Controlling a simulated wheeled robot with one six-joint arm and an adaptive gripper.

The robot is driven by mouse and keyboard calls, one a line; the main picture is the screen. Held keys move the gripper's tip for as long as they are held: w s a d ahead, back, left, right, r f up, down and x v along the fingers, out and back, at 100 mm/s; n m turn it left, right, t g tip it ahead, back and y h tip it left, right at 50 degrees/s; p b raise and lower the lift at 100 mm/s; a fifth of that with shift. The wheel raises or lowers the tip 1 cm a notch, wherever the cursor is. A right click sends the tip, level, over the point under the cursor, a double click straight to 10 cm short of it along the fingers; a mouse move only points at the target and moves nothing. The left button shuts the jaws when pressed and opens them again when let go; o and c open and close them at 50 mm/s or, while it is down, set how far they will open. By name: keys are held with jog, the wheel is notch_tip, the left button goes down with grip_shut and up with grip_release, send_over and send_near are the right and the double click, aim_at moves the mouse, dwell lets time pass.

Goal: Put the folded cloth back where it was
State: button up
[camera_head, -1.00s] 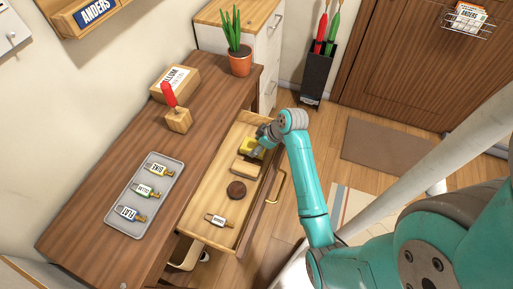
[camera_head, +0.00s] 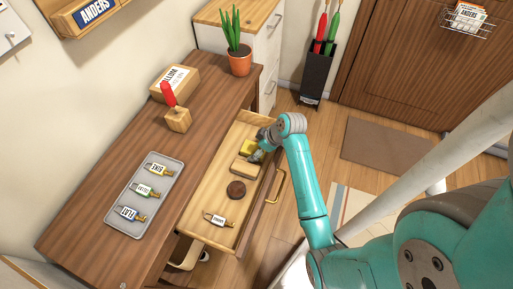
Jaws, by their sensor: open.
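A yellow, flat folded piece (camera_head: 247,146), which looks like the folded cloth, lies in the far part of the open drawer (camera_head: 204,232). My gripper (camera_head: 257,156) is open, low in the drawer, beside the yellow piece and the far end of a tan block (camera_head: 244,169). My wrist hides part of the drawer's far corner. I cannot tell whether the fingers touch anything.
The drawer also holds a round brown thing (camera_head: 236,189) and a tagged key (camera_head: 217,220). On the desk (camera_head: 115,240) are a grey tray (camera_head: 157,203) of tagged keys, a red-handled tool in a wooden block (camera_head: 178,120), a box (camera_head: 182,80) and a potted plant (camera_head: 240,62).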

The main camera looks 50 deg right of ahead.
jog(key=v, duration=1.2)
jog(key=shift+s, duration=0.1)
